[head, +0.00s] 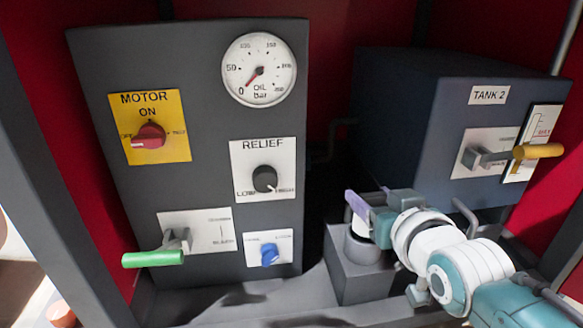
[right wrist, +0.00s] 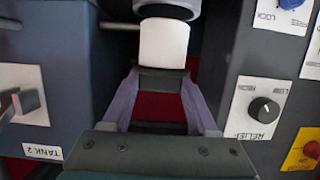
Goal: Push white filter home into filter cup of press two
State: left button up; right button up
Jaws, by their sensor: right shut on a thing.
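The white filter (right wrist: 164,42) is a short white cylinder near the top of the right wrist view. One end meets the grey rim of the filter cup (right wrist: 167,10); how deep it sits inside is not clear. The cup (head: 362,250) stands on a grey block in the head view. My right gripper (right wrist: 162,75) has its purple fingertips at the filter's near end and is shut on it. In the head view the right gripper (head: 362,210) is right above the cup and partly hides the filter. My left gripper is not in view.
A dark panel with a gauge (head: 259,70), a red motor knob (head: 149,136), a relief knob (head: 265,179) and a green-handled lever (head: 153,259) stands left of the cup. The TANK 2 box (head: 440,130), with a yellow-handled lever (head: 538,151), is behind my right arm.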

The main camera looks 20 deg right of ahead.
jog(key=shift+f+b, duration=0.7)
jog(key=shift+f, duration=1.3)
dwell(6.0)
